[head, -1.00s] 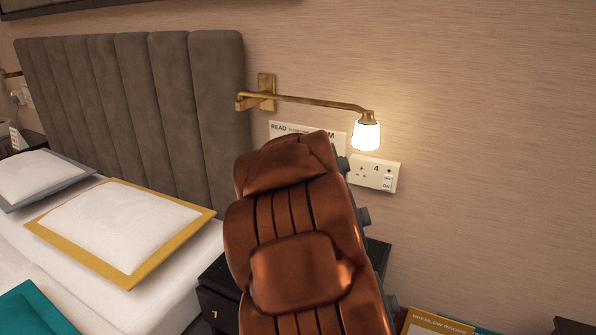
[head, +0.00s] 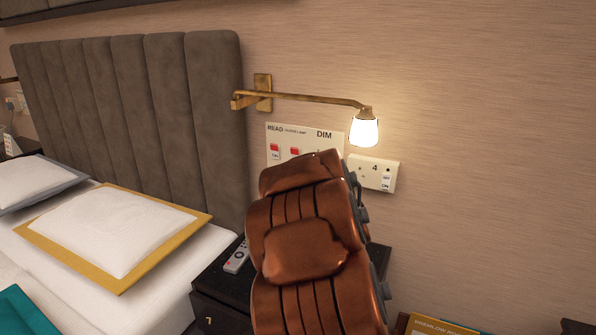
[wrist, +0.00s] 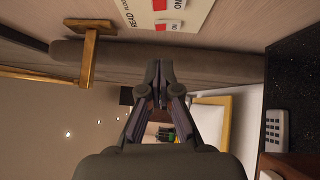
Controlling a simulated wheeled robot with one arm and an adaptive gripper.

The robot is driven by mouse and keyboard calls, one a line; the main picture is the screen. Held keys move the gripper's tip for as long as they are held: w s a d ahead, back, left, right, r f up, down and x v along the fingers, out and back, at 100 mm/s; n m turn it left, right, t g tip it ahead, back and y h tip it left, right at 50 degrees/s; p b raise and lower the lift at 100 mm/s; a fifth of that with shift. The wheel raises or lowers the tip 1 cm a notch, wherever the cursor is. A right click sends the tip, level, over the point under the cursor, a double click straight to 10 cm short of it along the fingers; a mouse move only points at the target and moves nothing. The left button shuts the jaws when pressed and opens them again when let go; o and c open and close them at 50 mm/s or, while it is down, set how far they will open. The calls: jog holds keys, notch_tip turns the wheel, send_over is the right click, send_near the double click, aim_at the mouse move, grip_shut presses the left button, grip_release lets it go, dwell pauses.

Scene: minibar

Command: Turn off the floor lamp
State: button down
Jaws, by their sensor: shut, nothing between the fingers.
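A cream switch panel (head: 309,140) is on the wall under the lit wall lamp. It carries "READ", a small label that looks like "FLOOR LAMP", and "DIM". Under the small label is a red-topped switch (head: 295,151), and left of it is the READ switch (head: 274,148). In the wrist view the panel is sideways at the top edge, with the READ switch (wrist: 161,27) and the second switch (wrist: 160,5) partly cut off. My gripper (wrist: 159,68) is shut and empty, apart from the panel in this view. My arm hides the gripper in the head view. No floor lamp shows.
A brass wall lamp (head: 364,131) juts out above the panel. A socket plate (head: 373,173) is to its right. The padded headboard (head: 130,110) and bed are left. A dark nightstand (head: 215,285) with a remote (head: 237,257) stands below.

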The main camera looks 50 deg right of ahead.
jog(key=b, duration=0.1)
send_near(292, 151)
jog(key=w, duration=0.5)
jog(key=shift+w+d+r, duration=0.1)
jog(key=shift+w+d, duration=0.1)
jog(key=shift+d, duration=0.55)
jog(key=shift+w+d+r, duration=0.1)
jog(key=shift+w+d, duration=0.05)
jog(key=shift+d, duration=0.55)
jog(key=shift+s+d+r, duration=0.15)
jog(key=shift+d+r, duration=0.05)
jog(key=shift+d, duration=0.05)
jog(key=shift+w+a+f, duration=0.1)
jog(key=shift+w+a, duration=0.1)
jog(key=shift+w, duration=0.05)
jog(key=shift+d, duration=0.1)
jog(key=shift+s, duration=0.1)
